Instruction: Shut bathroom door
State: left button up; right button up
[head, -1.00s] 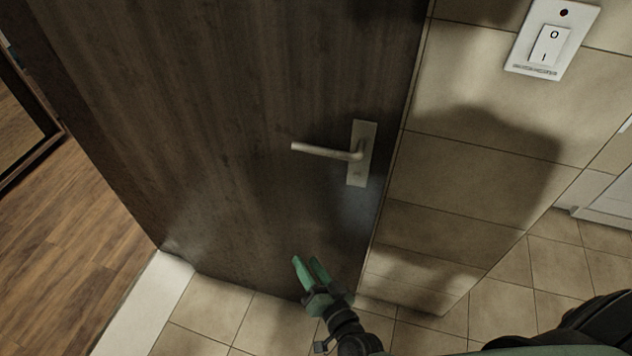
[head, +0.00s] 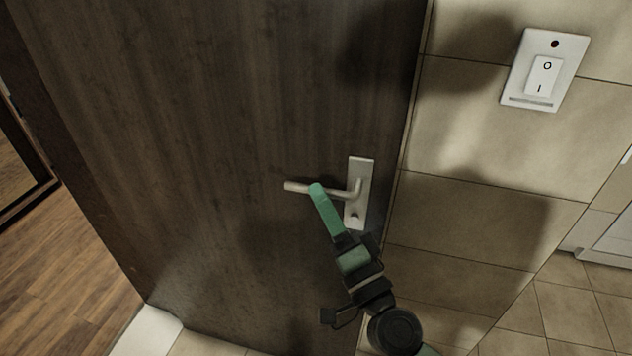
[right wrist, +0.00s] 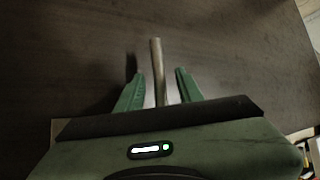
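The dark wood bathroom door (head: 220,130) fills much of the head view and stands open, with a wood floor showing past its left edge. Its metal lever handle (head: 296,187) sits on a pale plate (head: 356,215) near the door's right edge. My right gripper (head: 317,190) is at the lever, its green fingers overlapping it in the head view. In the right wrist view the fingers (right wrist: 160,85) are apart, with the lever (right wrist: 157,65) between them and a gap on each side. My left gripper is not in view.
A tiled wall (head: 480,130) with a white switch (head: 545,72) stands right of the door. Tiled floor (head: 575,305) lies at the lower right. The wood floor (head: 60,290) beyond the door's left edge is clear.

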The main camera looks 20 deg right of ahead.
jog(key=shift+p+x, duration=0.35)
jog(key=shift+x, duration=1.05)
grip_shut()
dwell(0.4)
